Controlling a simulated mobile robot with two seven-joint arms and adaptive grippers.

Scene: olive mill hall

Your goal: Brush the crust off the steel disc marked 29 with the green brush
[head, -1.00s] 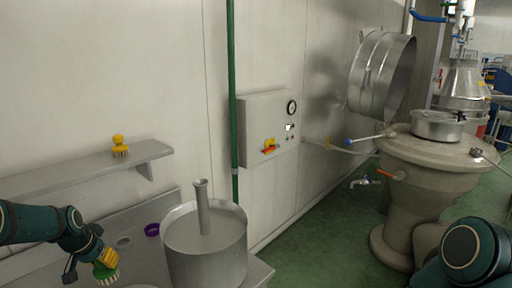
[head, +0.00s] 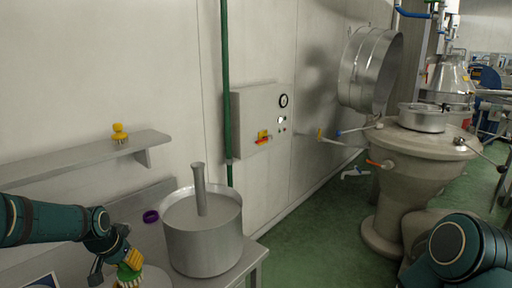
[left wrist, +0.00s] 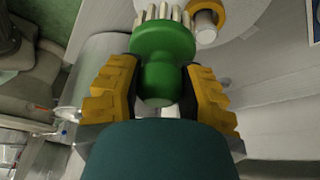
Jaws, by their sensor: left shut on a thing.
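The green brush (head: 129,272) is in my left gripper (head: 123,262), whose yellow fingers are shut on its round handle. In the left wrist view the green brush (left wrist: 163,52) has pale bristles pointing away from my left gripper (left wrist: 162,88). A pale round disc (head: 153,279) lies on the bench, partly hidden behind the brush and cut by the picture's edge; I can read no 29 on it. The left wrist view shows a pale round surface beyond the bristles; contact cannot be told. My right gripper is out of view.
A big steel pot (head: 204,244) with an upright tube stands right of my left gripper on the bench. A purple ring (head: 151,216) lies behind. A yellow brush (head: 120,133) stands on the wall shelf (head: 80,162). A framed sheet (head: 42,281) shows at lower left.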

